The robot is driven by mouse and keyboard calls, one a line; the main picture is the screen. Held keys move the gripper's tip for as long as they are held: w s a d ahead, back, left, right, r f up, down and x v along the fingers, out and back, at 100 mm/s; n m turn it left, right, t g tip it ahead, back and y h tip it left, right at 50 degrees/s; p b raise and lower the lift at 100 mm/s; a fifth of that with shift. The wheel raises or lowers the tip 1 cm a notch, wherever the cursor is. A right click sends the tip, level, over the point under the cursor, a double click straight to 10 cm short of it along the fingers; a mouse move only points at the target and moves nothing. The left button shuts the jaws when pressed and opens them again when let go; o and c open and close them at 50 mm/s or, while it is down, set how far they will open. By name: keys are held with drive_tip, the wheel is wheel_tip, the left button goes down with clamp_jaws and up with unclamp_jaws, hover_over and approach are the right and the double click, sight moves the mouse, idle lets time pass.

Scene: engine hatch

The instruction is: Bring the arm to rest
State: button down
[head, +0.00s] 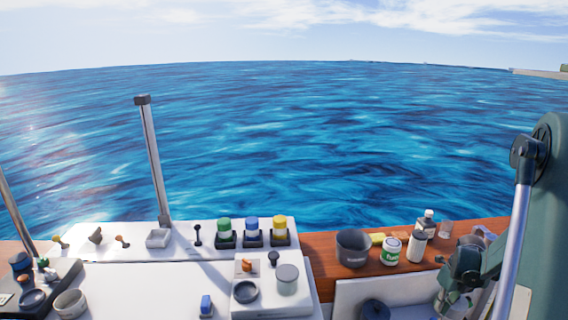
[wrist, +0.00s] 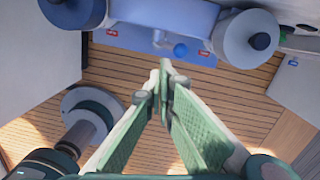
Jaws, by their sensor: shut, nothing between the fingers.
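In the wrist view my gripper (wrist: 161,88) has its two green fingers closed together at the tips, with nothing held. The fingers point into an open space above a slatted wooden floor (wrist: 225,100). No contact with anything shows at the tips. In the head view part of my arm shows low at the right, and I cannot make out the fingertips there.
A grey round part (wrist: 92,108) is at left. In the head view a dark pot (head: 353,248) and several bottles and jars (head: 391,250) stand on the wooden ledge.

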drive_tip(key=s+a+r+n+t+h, duration=0.1)
drive_tip(key=s+a+r+n, duration=0.1)
drive_tip(key=a+r+n, duration=0.75)
drive_tip(key=s+a+r+n+t, duration=0.15)
drive_tip(key=a+r+n, duration=0.35)
drive_tip(key=a+r, duration=0.85)
drive_tip(key=s+a+r+n+t, duration=0.2)
drive_tip(key=s+a+r+n, duration=0.2)
drive_tip(key=s+a+n, duration=0.5)
drive_tip(key=s+a+r+n+t, duration=0.2)
drive_tip(key=s+a+r+n, duration=0.2)
drive_tip(key=s+a+n, duration=0.6)
drive_tip(key=shift+s+a+r+y, duration=0.25)
drive_tip(key=shift+s+a+y, duration=0.05)
drive_tip(key=shift+s+a, duration=0.3)
